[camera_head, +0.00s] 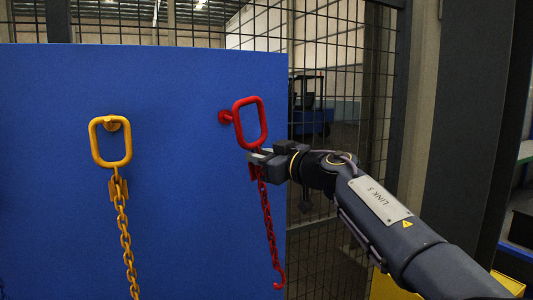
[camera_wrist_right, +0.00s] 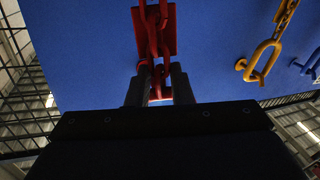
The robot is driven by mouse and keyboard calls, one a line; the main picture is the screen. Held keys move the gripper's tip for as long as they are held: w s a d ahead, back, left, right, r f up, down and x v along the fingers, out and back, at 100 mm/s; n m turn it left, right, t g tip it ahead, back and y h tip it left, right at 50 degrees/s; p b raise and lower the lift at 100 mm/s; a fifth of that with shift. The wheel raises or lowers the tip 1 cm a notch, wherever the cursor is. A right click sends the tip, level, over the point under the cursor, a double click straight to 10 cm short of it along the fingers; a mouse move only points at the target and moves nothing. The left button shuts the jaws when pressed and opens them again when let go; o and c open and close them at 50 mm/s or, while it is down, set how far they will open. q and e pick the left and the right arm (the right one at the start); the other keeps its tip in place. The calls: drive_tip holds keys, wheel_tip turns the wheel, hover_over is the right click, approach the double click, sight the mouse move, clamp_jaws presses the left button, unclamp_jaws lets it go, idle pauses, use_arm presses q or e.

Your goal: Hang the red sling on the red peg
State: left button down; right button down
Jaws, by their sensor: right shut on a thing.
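The red sling (camera_head: 266,200) has a rounded rectangular ring at its top, a tag plate and a chain ending in a hook. My right gripper (camera_head: 259,156) is shut on it just below the ring and holds it upright in front of the blue panel. The red peg (camera_head: 224,117) sticks out of the panel at the ring's left side. In the right wrist view the fingers (camera_wrist_right: 160,88) close on a red link, with the red tag plate (camera_wrist_right: 170,28) beyond. My left gripper is not in view.
A yellow sling (camera_head: 122,225) hangs by its ring on a yellow peg (camera_head: 113,124) to the left. The blue panel (camera_head: 180,200) is bare between the two slings. A wire mesh fence (camera_head: 345,60) stands behind, with a dark post at right.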

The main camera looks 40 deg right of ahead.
drive_tip(key=shift+w+d+r, duration=0.1)
drive_tip(key=shift+w, duration=0.4)
drive_tip(key=shift+w+d, duration=0.2)
drive_tip(key=shift+w, duration=0.35)
drive_tip(key=w+d+f, duration=0.2)
drive_tip(key=w, duration=0.5)
drive_tip(key=shift+w+d+f, duration=0.15)
drive_tip(key=shift+w+d, duration=0.05)
drive_tip(key=shift+w, duration=0.1)
idle(0.5)
drive_tip(key=c, duration=1.2)
unclamp_jaws()
drive_tip(key=shift+f, duration=0.1)
